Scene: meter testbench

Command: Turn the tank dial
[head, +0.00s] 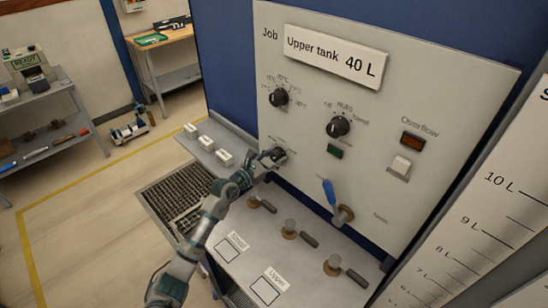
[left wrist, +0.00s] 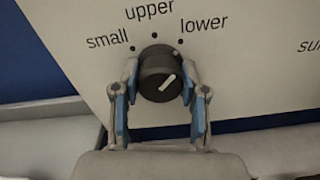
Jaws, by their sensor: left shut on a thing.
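The tank dial (left wrist: 160,72) is a round black knob with a white pointer line, on a pale panel. Dots and the labels "small", "upper" and "lower" arc above it. Its white line slants from lower left to upper right, roughly toward the "lower" side. My left gripper (left wrist: 160,100) is shut on the dial, with one blue-padded finger on each side. In the head view my left gripper (head: 274,157) is at the panel's lower left and hides most of the dial. My right gripper is not in view.
A sign (head: 335,57) reads "Upper tank 40 L". Two other black knobs (head: 279,97) (head: 338,127), a white switch (head: 399,167) and a blue-handled lever (head: 328,191) are on the panel. Several valve handles (head: 290,231) stand on the bench below. A level scale (head: 490,205) stands right.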

